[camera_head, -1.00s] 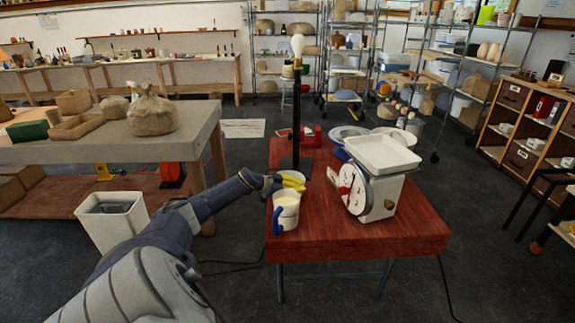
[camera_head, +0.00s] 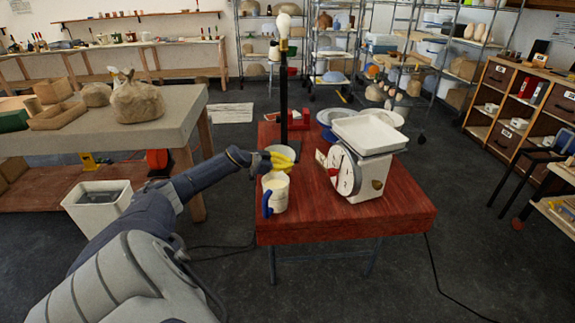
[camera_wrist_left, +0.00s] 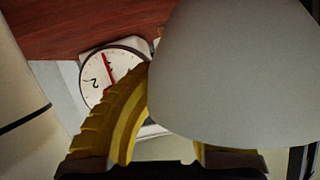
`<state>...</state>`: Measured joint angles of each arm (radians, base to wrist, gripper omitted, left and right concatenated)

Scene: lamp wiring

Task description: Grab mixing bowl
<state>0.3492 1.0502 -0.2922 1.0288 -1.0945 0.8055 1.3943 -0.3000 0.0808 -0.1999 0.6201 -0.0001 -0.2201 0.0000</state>
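A pale bowl (camera_head: 282,150) stands near the left edge of the red table, behind the cream mug with a blue handle (camera_head: 274,194). The yellow fingers of my left gripper (camera_head: 281,160) are at its near side. In the left wrist view a smooth grey-white rounded surface, apparently the bowl (camera_wrist_left: 235,75), fills the right side and covers much of the fingers. One curved yellow finger (camera_wrist_left: 115,125) shows left of it, and a bit of the other shows below. I cannot tell whether the fingers grip the wall. My right gripper is not in view.
A kitchen scale with a white tray (camera_head: 365,165) stands right of the bowl. A lamp with a black post (camera_head: 284,95) rises behind it. A blue-grey bowl (camera_head: 328,117) and another white bowl (camera_head: 392,117) sit farther back. The front right of the red table (camera_head: 385,215) is clear.

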